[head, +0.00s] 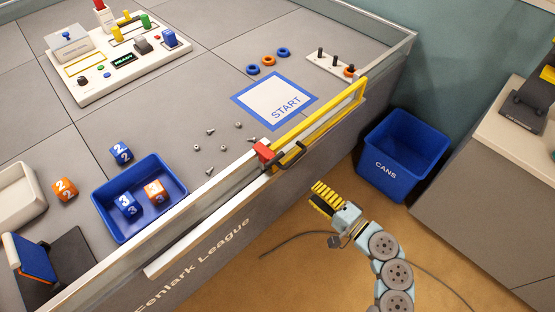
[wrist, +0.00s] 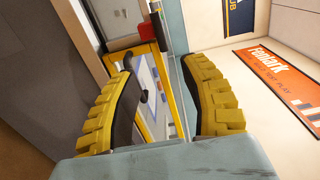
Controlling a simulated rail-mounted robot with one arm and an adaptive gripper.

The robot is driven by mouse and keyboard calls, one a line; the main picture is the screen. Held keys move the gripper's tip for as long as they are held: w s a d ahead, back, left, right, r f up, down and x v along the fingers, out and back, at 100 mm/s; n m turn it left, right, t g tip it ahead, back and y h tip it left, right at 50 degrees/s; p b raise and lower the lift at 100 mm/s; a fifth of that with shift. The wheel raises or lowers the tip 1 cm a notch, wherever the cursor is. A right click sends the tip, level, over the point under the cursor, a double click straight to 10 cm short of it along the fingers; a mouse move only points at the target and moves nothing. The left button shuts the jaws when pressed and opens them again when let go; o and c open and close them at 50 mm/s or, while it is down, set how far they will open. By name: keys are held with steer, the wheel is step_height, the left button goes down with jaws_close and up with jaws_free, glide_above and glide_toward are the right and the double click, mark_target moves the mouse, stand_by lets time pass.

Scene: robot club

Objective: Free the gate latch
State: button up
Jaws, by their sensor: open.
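The gate (head: 330,112) is a yellow-framed panel in the table's front wall, beside the START mat. A red latch block (head: 263,152) sits at its left end, with a black handle (head: 290,158) beside it. My gripper (head: 328,194) has yellow ribbed fingers and hangs in front of the gate, apart from the handle and empty. In the wrist view, my open fingers (wrist: 162,68) frame the yellow gate (wrist: 180,112), with the red block (wrist: 150,29) beyond. Whether the latch is engaged is unclear.
A blue CANS bin (head: 405,155) stands on the floor right of the gate, near a counter (head: 490,165). Small loose parts (head: 211,132) and a blue tray (head: 112,228) lie inside the wall. A dark cable crosses the floor by my arm.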

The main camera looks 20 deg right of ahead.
mark_target(273, 157)
steer(key=b+x, duration=0.3)
steer(key=x, duration=1.4)
steer(key=shift+d, duration=0.1)
steer(key=shift+s, duration=0.1)
jaws_close()
